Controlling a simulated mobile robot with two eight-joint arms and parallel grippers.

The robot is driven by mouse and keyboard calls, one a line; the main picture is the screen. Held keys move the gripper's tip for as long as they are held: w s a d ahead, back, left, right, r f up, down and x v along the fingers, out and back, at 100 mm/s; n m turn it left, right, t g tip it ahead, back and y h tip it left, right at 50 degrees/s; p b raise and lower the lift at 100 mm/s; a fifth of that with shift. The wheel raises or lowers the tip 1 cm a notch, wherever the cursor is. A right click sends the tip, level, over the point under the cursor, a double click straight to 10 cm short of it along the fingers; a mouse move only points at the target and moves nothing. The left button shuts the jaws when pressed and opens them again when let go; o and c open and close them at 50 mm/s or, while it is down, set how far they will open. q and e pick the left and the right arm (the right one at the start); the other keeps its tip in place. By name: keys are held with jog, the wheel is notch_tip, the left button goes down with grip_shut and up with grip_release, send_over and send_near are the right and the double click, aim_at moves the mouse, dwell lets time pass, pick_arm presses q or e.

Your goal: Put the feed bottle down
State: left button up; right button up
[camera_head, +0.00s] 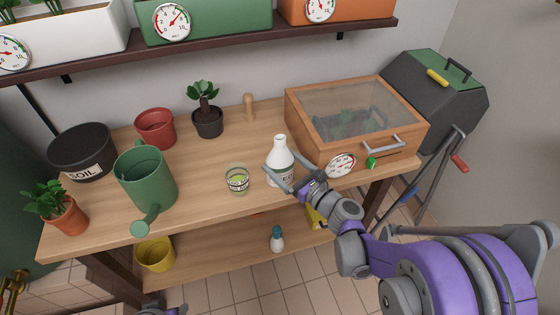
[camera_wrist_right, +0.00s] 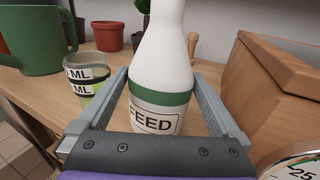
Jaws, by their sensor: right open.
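The feed bottle (camera_head: 281,158) is white with a green band and a FEED label. It stands upright on the wooden bench, left of the wooden box. My right gripper (camera_head: 283,178) is open, with one finger on each side of the bottle's lower body. In the right wrist view the bottle (camera_wrist_right: 160,75) stands between the spread fingers (camera_wrist_right: 160,100), with gaps visible on both sides. The bottle's base is hidden behind the gripper's palm there. Only a small purple and grey piece of my left arm shows at the bottom edge of the head view.
A measuring glass (camera_head: 237,180) with greenish contents stands left of the bottle. A green watering can (camera_head: 147,180) is farther left. The glass-lidded wooden box (camera_head: 300,125) is close on the right. Bare bench (camera_head: 205,160) lies behind the glass.

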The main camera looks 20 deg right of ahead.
jog(key=v, duration=1.1)
jog(key=s+a+f+n+g, duration=0.6)
jog(key=s+a+n+g, duration=0.15)
jog(key=n, duration=0.75)
jog(key=s+d+f+n+g+h, duration=0.1)
jog(key=s+n+h, duration=0.3)
jog(key=n, duration=0.4)
jog(key=s+d+f+n+g+h, duration=0.1)
jog(key=s+d+n+g+h, duration=0.2)
jog(key=s+n, duration=0.3)
jog(key=shift+s+d+f+n+h, duration=0.4)
jog(key=shift+d+n, duration=0.15)
jog(key=shift+n, duration=0.35)
